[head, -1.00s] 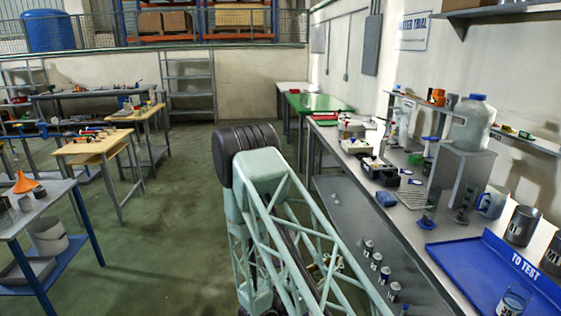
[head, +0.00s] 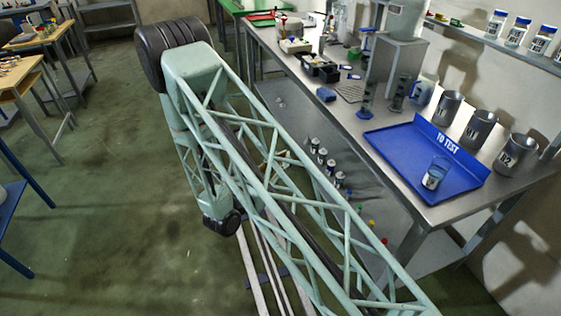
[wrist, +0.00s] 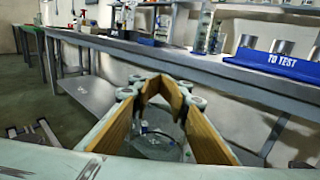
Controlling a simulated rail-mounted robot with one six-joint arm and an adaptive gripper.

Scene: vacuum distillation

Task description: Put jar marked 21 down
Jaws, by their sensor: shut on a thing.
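My gripper (wrist: 160,88) shows in the wrist view, its two tan-padded fingers closed around a clear glass jar (wrist: 158,146). Only the jar's round, see-through top shows between the fingers, and no number on it can be read. The gripper and held jar are hidden in the head view. The blue tray marked "TO TEST" (head: 398,146) lies on the steel bench at the right. It also shows in the wrist view (wrist: 283,73), beyond and right of the gripper. A glass jar with blue contents (head: 435,174) stands on the tray's right part.
Several metal beakers (head: 478,130) stand behind the tray. Several labelled jars (head: 517,31) stand on the wall shelf. Small labelled containers (head: 322,157) are on the lower shelf. The steel bench (head: 343,113) has instruments farther back. The tray's left part is bare.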

